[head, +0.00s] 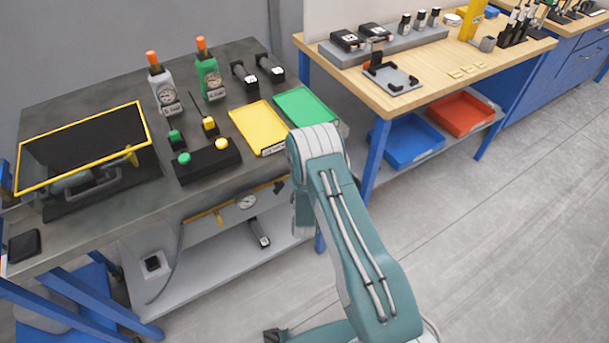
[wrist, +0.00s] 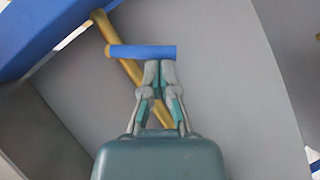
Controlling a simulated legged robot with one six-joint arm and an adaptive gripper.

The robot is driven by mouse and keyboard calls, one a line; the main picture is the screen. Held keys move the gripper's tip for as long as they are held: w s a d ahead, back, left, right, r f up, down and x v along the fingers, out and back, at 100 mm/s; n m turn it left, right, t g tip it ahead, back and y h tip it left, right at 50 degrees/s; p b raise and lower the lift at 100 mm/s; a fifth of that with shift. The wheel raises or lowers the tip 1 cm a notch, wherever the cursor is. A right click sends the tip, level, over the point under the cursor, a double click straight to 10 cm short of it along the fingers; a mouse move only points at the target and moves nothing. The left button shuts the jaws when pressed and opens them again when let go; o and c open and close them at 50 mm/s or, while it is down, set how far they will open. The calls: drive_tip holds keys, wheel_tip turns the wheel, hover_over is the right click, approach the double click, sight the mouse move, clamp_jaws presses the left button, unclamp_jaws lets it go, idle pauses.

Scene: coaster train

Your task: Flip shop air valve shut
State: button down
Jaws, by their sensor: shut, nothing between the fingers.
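The shop air valve's blue lever handle (wrist: 135,51) shows in the wrist view. It lies sideways in the picture, and its left end is at the yellow pipe (wrist: 130,70), which slants from upper left to lower right behind my gripper. My gripper (wrist: 159,64) is shut and empty, with its fingertips at the lower edge of the lever toward its right end. I cannot tell whether they touch it. In the head view the yellow pipe (head: 207,213) runs under the front of the grey bench; the lever and my gripper are hidden there, behind my arm.
A gauge (head: 246,202) sits by the pipe, over a lower shelf (head: 195,275). A blue bench beam (wrist: 40,30) is close at upper left in the wrist view. The floor at right is clear.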

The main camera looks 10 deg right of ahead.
drive_tip(key=d+f+n+t+h, duration=0.1)
drive_tip(key=n+t, duration=0.1)
drive_tip(key=n, duration=0.1)
drive_tip(key=shift+w+d+f+h, duration=0.3)
drive_tip(key=shift+d+f+h, duration=0.05)
drive_tip(key=shift+f+h, duration=0.05)
drive_tip(key=shift+d+f, duration=0.1)
idle(0.4)
idle(0.4)
